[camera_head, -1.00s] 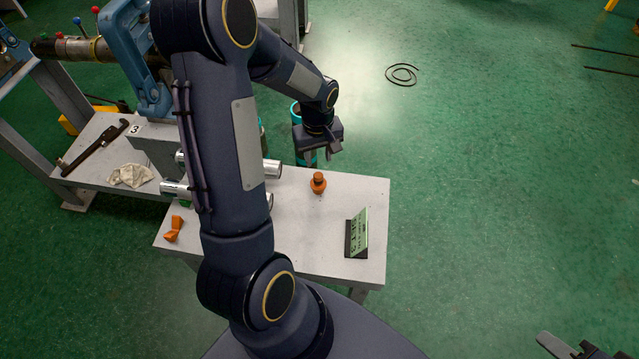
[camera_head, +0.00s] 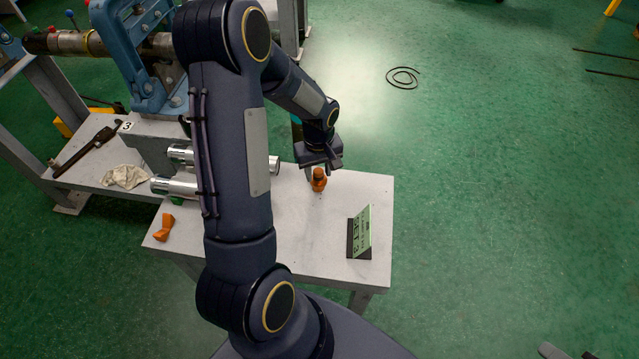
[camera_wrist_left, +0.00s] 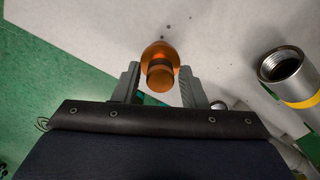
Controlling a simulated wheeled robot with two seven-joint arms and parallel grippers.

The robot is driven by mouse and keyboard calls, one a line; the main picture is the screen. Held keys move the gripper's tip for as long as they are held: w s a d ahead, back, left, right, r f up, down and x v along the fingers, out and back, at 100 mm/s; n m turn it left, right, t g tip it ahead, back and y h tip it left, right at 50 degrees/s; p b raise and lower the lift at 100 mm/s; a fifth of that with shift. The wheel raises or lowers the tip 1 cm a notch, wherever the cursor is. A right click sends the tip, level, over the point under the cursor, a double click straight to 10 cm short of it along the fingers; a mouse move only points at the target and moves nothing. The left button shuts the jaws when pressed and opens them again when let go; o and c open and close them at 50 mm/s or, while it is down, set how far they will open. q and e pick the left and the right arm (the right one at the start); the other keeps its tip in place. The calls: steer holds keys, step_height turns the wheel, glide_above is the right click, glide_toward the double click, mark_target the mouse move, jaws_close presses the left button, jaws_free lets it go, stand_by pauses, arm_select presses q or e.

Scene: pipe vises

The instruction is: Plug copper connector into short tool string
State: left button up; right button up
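The orange copper connector (camera_head: 319,182) stands upright on the white table. My left gripper (camera_head: 321,168) is right above it, fingers pointing down. In the left wrist view the connector (camera_wrist_left: 160,62) sits between the two open fingers, with a gap on each side; I see no grip on it. A silver tube with a threaded open end and a yellow band (camera_wrist_left: 285,66) lies to its right there. Silver tubes (camera_head: 176,187) also lie at the table's left in the head view, partly behind my arm; I cannot tell which is the short tool string. Only the tips of my right gripper (camera_head: 567,353) show at the bottom right.
A green sign (camera_head: 361,232) stands at the table's right. An orange piece (camera_head: 164,227) lies at the front left edge. A blue vise (camera_head: 140,50) holds a pipe at the back left. A wrench (camera_head: 85,153) and rag (camera_head: 123,176) lie below. The table's front middle is clear.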

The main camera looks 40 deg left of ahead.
mark_target(318, 171)
arm_select(q)
steer(key=c, duration=0.8)
steer(key=shift+r+p, duration=1.75)
steer(key=shift+r, duration=0.8)
